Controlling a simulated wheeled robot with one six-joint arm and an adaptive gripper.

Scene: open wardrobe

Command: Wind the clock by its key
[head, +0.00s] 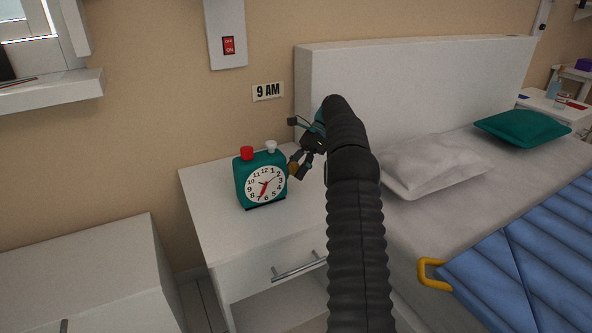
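A teal clock (262,181) with a white face, red hands, and one red and one white knob on top stands upright on a white nightstand (215,225). A small brass-coloured piece, which looks like the key (293,169), shows at the clock's right side. My gripper (299,170) is at that side, with its dark fingers right by the brass piece. The view is too small to tell whether the fingers are shut on it. My own arm crosses the picture to the right of the clock and hides part of the nightstand.
The nightstand has a drawer with a metal handle (299,267). A bed with a white headboard (420,85) stands at right. The nightstand top left of the clock is clear.

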